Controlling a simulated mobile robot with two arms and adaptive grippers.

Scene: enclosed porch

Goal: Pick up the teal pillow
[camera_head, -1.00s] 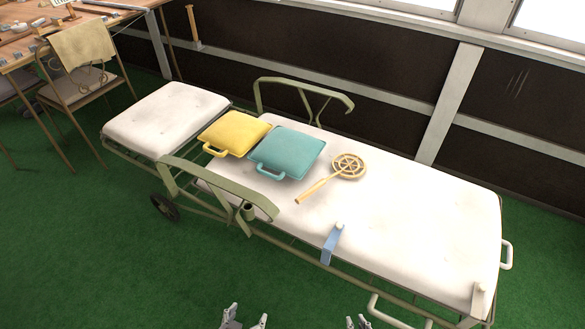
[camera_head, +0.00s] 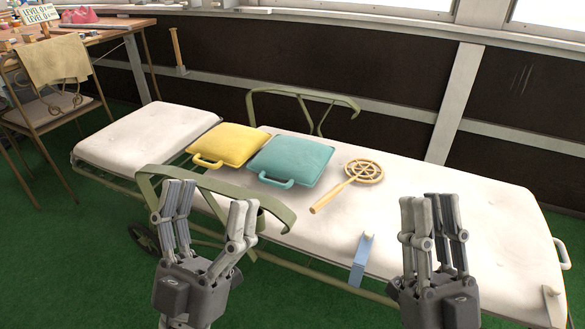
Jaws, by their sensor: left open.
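The teal pillow (camera_head: 291,159) lies flat on the white lounger cushion (camera_head: 440,205), with a teal loop handle on its near edge. It touches or nearly touches the yellow pillow (camera_head: 229,144) on its left. My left gripper (camera_head: 208,212) is open and empty, in front of the lounger's near green armrest, left of and nearer than the teal pillow. My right gripper (camera_head: 432,222) is raised in front of the lounger, right of and nearer than the teal pillow. Its fingers stand upright with a narrow gap and nothing visible between them. The teal pillow's top is unobstructed.
A wooden round-headed beater (camera_head: 352,182) lies just right of the teal pillow. Green armrests (camera_head: 300,95) rise on both long sides of the lounger. A blue strap (camera_head: 361,262) hangs over the near edge. A chair (camera_head: 50,105) and table stand at the left.

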